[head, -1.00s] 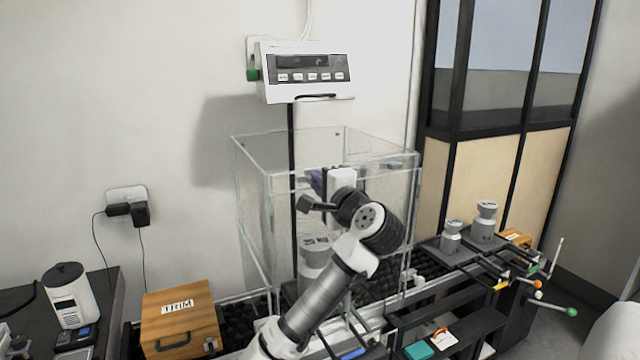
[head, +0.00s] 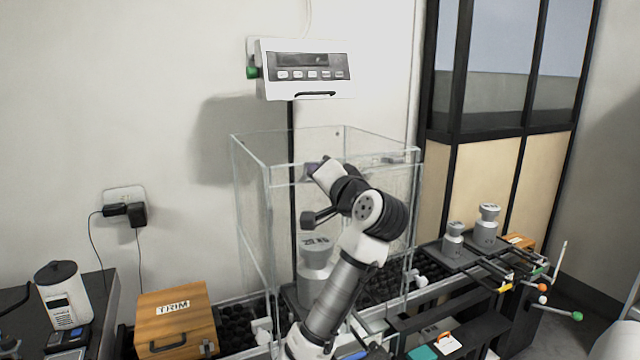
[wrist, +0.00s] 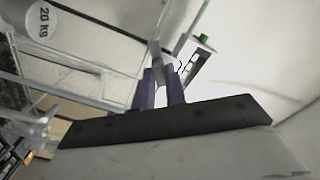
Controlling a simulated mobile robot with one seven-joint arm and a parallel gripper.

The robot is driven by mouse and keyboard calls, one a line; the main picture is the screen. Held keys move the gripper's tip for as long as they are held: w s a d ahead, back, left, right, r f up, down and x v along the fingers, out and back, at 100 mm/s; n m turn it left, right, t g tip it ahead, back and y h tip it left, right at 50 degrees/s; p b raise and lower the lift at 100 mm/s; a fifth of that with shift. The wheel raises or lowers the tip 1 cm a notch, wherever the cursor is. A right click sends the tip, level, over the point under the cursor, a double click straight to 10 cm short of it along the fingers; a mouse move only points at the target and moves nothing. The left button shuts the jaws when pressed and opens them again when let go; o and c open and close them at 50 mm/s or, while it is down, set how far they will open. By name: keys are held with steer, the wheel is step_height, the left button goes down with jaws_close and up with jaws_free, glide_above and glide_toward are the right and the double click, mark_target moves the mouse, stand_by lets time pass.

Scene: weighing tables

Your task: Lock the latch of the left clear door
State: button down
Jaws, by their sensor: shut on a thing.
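The clear weighing enclosure (head: 250,215) stands in the middle of the head view, its clear panels edged in pale lines. My gripper (head: 312,171) is at the height of its upper front edge, partly hidden by my wrist. In the wrist view the two purple fingers of my gripper (wrist: 160,90) are close together, shut on a slim greyish piece that looks like the latch (wrist: 157,68). Which panel is the left door, and whether the latch is locked, I cannot tell. A grey 20 kg weight (head: 315,262) stands inside; it also shows in the wrist view (wrist: 42,18).
A white display unit (head: 304,70) hangs on the wall above. A wooden TRIM box (head: 176,312) is at the lower left. Grey weights (head: 487,222) stand on platforms at the right. Rods with coloured knobs (head: 541,287) stick out there.

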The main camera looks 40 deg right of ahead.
steer(key=n+b, duration=0.4)
steer(key=n, duration=0.6)
steer(key=shift+n, duration=0.3)
stand_by(0.4)
steer(key=c, duration=1.4)
jaws_free()
steer(key=shift+c, duration=0.2)
steer(key=shift+s, duration=0.1)
steer(key=b+v, duration=0.4)
steer(key=v, duration=0.9)
steer(key=shift+s+a, duration=0.15)
steer(key=shift+s, duration=0.15)
